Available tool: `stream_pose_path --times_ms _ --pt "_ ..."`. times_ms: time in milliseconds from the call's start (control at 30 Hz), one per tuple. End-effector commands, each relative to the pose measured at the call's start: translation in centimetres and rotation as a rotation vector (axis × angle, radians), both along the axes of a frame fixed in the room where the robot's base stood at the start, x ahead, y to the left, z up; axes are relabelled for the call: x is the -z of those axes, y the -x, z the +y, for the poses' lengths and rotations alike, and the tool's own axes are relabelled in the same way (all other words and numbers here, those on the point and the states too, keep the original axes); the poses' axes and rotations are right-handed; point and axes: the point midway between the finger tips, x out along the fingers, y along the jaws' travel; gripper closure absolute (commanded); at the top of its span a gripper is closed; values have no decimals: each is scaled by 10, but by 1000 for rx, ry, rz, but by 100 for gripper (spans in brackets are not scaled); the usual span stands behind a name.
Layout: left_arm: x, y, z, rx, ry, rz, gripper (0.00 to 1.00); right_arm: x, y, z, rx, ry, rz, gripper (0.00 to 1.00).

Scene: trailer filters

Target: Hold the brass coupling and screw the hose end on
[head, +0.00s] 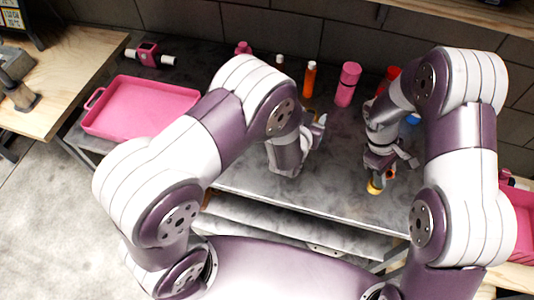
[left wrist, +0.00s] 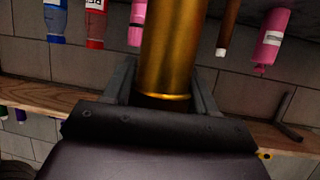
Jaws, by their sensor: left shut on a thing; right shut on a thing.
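The brass coupling (left wrist: 168,50) fills the middle of the left wrist view as a gold cylinder with a rim at its lower end. My left gripper (left wrist: 163,92) is shut on it, one dark finger on each side. In the head view my left gripper (head: 318,128) is over the middle of the table, and its arm hides most of what it holds. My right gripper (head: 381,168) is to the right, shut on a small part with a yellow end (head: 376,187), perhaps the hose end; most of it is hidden. The two grippers are apart.
A pink tray (head: 140,104) is at the left of the grey table (head: 255,190). An orange bottle (head: 310,79), a pink bottle (head: 348,84) and a red one (head: 391,74) stand at the back. A pink-and-white device (head: 149,55) is at the far left.

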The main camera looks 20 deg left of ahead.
Motion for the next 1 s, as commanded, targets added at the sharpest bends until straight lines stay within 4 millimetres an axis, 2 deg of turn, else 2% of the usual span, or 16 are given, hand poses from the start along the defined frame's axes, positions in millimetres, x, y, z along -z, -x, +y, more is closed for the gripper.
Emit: stream_pose_path --times_ms 100,400,467,800,1000 --pt "-3 0 -7 7 5 1 98 0 0 0 -16 0 0 100" --pt "-1 0 -1 4 3 1 98 -2 0 0 -14 0 0 100" --pt "4 -1 8 1 2 1 98 -5 0 0 -14 0 0 100" --pt "50 3 85 -1 3 5 98 -20 0 0 -14 0 0 100" --pt "65 4 109 3 4 2 98 -23 0 0 -13 0 0 100"
